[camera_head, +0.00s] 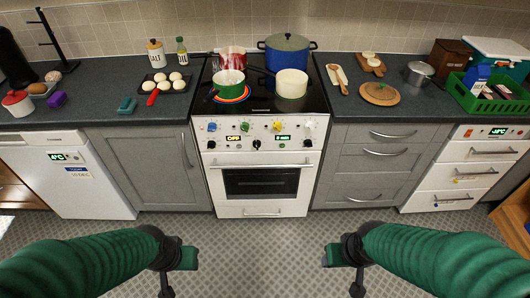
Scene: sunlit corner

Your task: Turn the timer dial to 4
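The white stove (263,180) stands in the middle of the counter run. Its front panel carries several dials and two lit displays. The left display (233,138) reads OFF. The right display (283,138) seems to read in minutes, its digit too small to be sure. A black dial (307,143) sits right of that display, and another black dial (256,144) sits between the displays. Which one is the timer dial, and its marks, I cannot make out. My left gripper (172,277) and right gripper (350,274) hang low over the floor, apart from the stove; their fingers are unclear.
Closed drawers (370,165) and a cabinet (148,168) flank the stove. The floor (262,240) before it is clear.

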